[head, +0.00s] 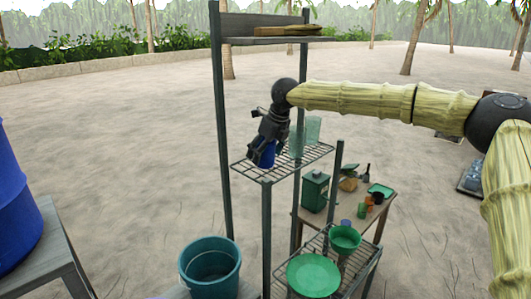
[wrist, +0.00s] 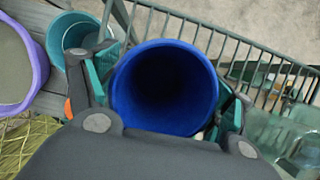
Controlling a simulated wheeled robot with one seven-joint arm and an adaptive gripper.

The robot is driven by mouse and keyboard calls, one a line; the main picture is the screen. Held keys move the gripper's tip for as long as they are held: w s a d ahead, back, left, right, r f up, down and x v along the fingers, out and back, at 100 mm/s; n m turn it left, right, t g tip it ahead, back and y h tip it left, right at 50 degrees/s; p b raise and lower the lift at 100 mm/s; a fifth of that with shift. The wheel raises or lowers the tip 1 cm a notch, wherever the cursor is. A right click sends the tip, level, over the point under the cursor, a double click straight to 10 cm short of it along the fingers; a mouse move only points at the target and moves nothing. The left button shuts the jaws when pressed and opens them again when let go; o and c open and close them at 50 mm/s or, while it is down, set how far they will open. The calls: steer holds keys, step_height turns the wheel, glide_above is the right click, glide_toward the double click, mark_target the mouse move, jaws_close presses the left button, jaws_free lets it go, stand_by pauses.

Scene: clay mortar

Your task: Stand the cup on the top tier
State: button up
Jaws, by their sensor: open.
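The blue cup (head: 267,154) is at the upper wire shelf (head: 245,167) of the dark metal rack and looks upright, its base at shelf level. In the wrist view its open mouth (wrist: 163,88) faces the camera and its inside is dark and empty. My gripper (head: 265,146) points down over the cup with its jaws open. In the wrist view the fingers of my gripper (wrist: 162,95) lie on the cup's left and right sides. Whether the pads touch the cup I cannot tell. The gripper hides part of the cup in the head view.
Clear glassware (head: 312,130) stands right of the cup on the same shelf. A wooden board (head: 265,41) tops the rack above. A green plate (head: 313,276) and green bowl (head: 345,238) sit on lower wire shelving. A teal bucket (head: 210,268) stands lower left.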

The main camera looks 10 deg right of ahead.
steer(key=b+v, duration=0.2)
steer(key=v, duration=1)
steer(key=shift+b, duration=0.4)
steer(key=shift+w+r, duration=0.1)
